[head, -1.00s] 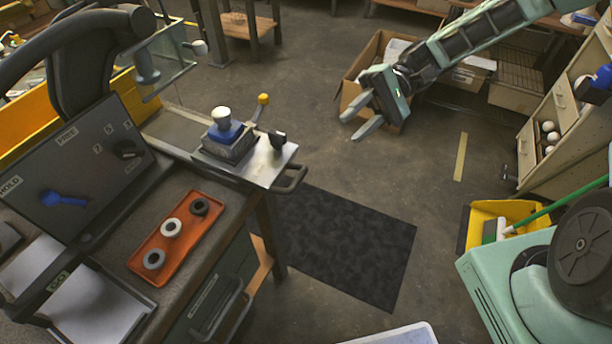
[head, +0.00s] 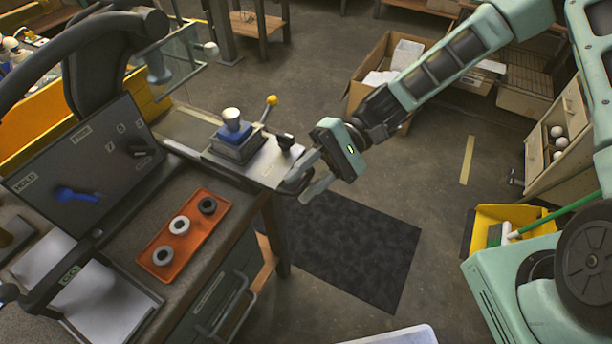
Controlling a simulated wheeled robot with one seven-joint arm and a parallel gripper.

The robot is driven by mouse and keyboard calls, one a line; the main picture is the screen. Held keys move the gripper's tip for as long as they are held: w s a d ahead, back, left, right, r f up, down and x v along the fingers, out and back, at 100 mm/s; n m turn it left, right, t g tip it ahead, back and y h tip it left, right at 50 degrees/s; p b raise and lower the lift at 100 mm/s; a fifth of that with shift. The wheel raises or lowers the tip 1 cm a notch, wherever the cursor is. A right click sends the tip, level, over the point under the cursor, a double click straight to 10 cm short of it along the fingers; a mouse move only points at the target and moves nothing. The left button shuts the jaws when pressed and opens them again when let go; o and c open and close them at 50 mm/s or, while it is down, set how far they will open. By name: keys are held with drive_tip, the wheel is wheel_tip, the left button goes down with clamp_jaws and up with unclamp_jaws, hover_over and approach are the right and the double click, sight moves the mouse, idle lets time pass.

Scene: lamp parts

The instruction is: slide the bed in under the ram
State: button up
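The bed (head: 268,166) is a flat metal plate at the bench's front edge, pulled out along its track. It carries a blue block (head: 236,136) with a white-topped part (head: 232,117) and has a dark handle at its near right end, partly hidden by my fingers. The ram (head: 158,68) is a grey-blue cylinder under the curved press arm, up and left of the bed, clear of the blue block. My gripper (head: 297,187) is at the handle with its fingers apart, one on each side of it as it appears; contact cannot be told.
A yellow-knobbed lever (head: 271,101) and a small black knob (head: 285,140) stand up beside the blue block. An orange tray (head: 165,240) with rings lies on the bench. A dark mat (head: 345,245) covers clear floor. A cardboard box (head: 362,82) stands behind my arm.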

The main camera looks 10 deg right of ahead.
sight(277, 179)
clamp_jaws()
drive_tip(key=shift+w+a, duration=1.35)
drive_tip(key=shift+a, duration=0.25)
unclamp_jaws()
drive_tip(key=shift+d, duration=0.1)
drive_tip(key=b+v, duration=0.1)
drive_tip(key=v, duration=1.6)
